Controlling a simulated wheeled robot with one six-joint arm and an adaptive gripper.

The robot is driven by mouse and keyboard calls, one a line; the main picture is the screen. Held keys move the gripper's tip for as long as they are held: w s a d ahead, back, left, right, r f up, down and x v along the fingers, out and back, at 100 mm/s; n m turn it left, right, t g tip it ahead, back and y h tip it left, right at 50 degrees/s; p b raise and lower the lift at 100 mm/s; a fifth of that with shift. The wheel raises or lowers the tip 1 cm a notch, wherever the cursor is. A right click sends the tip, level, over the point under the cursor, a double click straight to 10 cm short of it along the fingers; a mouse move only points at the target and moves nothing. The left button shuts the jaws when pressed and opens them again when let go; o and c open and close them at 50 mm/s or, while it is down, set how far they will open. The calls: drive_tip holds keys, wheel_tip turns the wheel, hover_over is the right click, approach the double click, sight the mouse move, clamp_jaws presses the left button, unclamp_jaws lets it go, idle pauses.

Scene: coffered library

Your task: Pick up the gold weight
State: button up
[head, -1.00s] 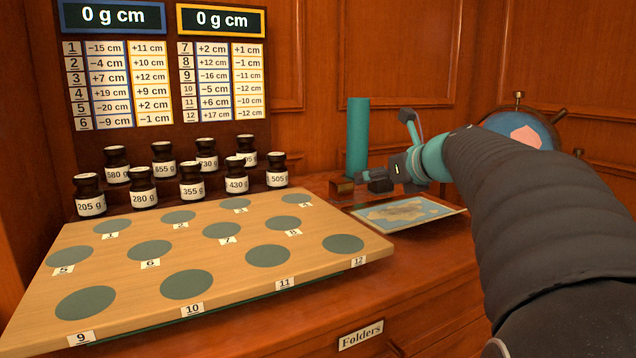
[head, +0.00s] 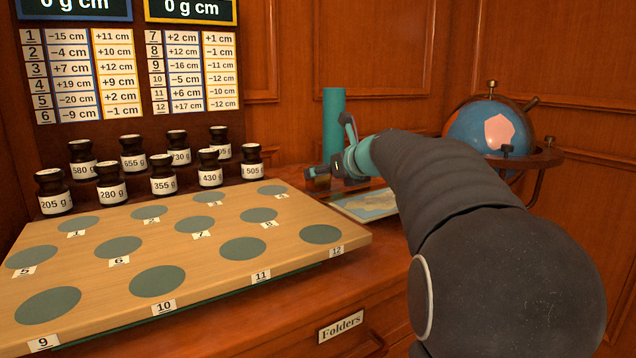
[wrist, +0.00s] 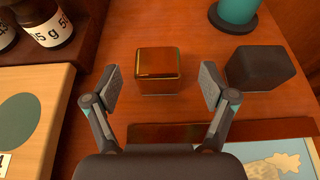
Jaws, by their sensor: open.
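The gold weight (wrist: 159,68) is a small shiny gold-brown cube on the wooden desk, in the upper middle of the wrist view. My gripper (wrist: 162,86) is open, with one finger to the left and one to the right of the cube's near side. No contact between the fingers and the cube shows. In the head view my gripper (head: 325,172) is near the teal cylinder, and the gold weight cannot be made out there.
A dark cube (wrist: 264,78) sits right of the gold one. A teal cylinder (head: 334,125) stands behind. A map (head: 365,203) lies in front. Several labelled dark jars (head: 163,175) and a board with grey discs (head: 200,262) are at left; a globe (head: 487,128) is at right.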

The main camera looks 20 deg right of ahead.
drive_tip(key=x, duration=0.3)
drive_tip(key=shift+w+a+f, duration=0.15)
drive_tip(key=shift+w, duration=0.05)
clamp_jaws()
drive_tip(key=shift+r, duration=0.2)
drive_tip(key=r, duration=0.1)
drive_tip(key=r+p, duration=0.1)
drive_tip(key=r, duration=0.1)
drive_tip(key=r+p, duration=0.1)
drive_tip(key=shift+s+d+r, duration=0.2)
drive_tip(key=shift+d+r, duration=0.1)
drive_tip(key=shift+r, duration=0.05)
drive_tip(key=s+d+r+p, duration=0.1)
drive_tip(key=s+d+r, duration=0.5)
drive_tip(key=d, duration=0.3)
drive_tip(key=shift+s, duration=0.15)
drive_tip(key=shift+s, duration=0.1)
